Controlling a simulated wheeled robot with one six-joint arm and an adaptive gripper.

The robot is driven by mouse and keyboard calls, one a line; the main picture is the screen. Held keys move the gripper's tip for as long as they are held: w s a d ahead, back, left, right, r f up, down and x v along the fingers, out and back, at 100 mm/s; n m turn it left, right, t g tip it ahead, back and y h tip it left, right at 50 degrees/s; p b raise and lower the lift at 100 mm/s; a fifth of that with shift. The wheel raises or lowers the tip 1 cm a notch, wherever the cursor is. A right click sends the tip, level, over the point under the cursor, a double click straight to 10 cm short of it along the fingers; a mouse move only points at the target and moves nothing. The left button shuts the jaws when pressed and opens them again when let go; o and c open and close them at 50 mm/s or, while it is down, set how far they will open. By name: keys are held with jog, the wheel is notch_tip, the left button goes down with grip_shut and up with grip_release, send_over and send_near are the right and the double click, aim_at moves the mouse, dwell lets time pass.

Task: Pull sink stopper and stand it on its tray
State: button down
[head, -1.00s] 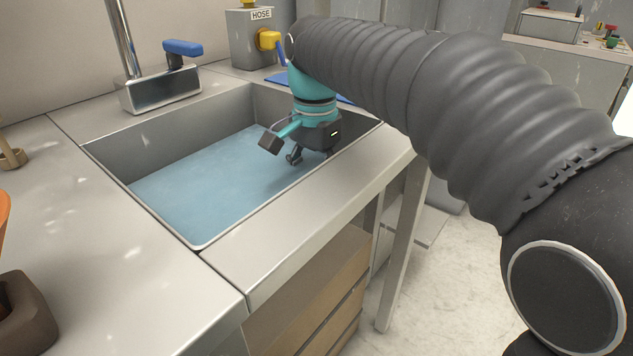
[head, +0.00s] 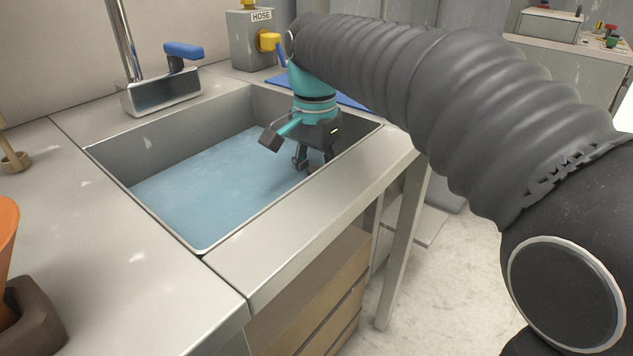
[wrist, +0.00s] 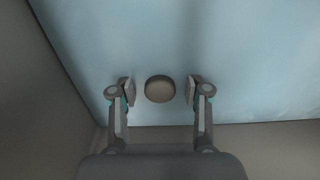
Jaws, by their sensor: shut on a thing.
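The stopper (wrist: 160,89) shows in the wrist view as a round grey-brown knob under the blue water, between the two fingers. In the wrist view the fingers stand on either side of the knob; the exact contact is hard to see. In the head view the stopper is hidden. A flat blue thing (head: 352,102), perhaps the tray, lies behind the sink, partly hidden by my arm.
A faucet with a blue lever (head: 184,49) stands at the sink's back left. A box marked HOSE (head: 250,45) with a yellow fitting stands behind. An orange vessel (head: 6,235) in a brown holder (head: 38,315) is at the left edge. The left counter is mostly clear.

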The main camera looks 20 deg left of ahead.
aim_at(315, 169)
jog(key=shift+r+p, duration=2.55)
jog(key=shift+p, duration=0.05)
jog(key=shift+r+p, duration=2.4)
jog(key=shift+r, duration=2.85)
jog(key=shift+w+d, duration=0.15)
jog(key=shift+w, duration=4)
jog(key=shift+w+d, duration=0.15)
jog(key=shift+w, duration=3.95)
